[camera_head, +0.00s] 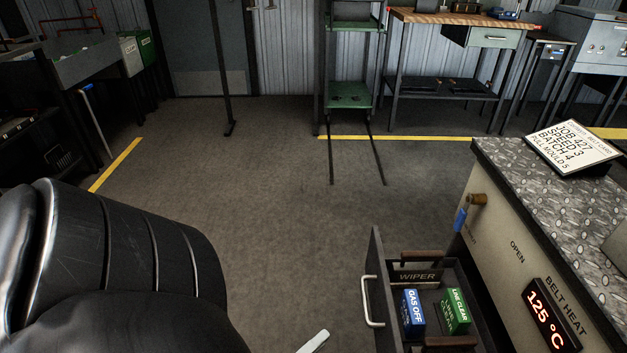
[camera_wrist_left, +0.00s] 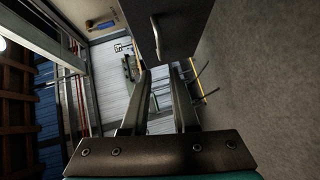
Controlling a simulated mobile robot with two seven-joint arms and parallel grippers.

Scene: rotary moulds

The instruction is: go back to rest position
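My left arm comes in from the lower left of the head view as a large black link. A pale tip at the bottom edge of the head view looks like part of my left gripper (camera_head: 314,342); the rest is cut off. In the left wrist view the two fingers of the left gripper (camera_wrist_left: 161,72) stand apart with nothing between them. The open drawer (camera_head: 373,262) is right of that tip. Its handle (camera_head: 370,302) also shows just beyond the fingertips in the left wrist view (camera_wrist_left: 170,45). My right gripper is not in view.
The drawer holds a blue GAS OFF block (camera_head: 413,313), a green LINE CLEAR block (camera_head: 455,311) and a WIPER label (camera_head: 418,276). The machine cabinet (camera_head: 520,220) fills the right, with a job sign (camera_head: 572,147) on top. Floor (camera_head: 280,200) ahead is clear.

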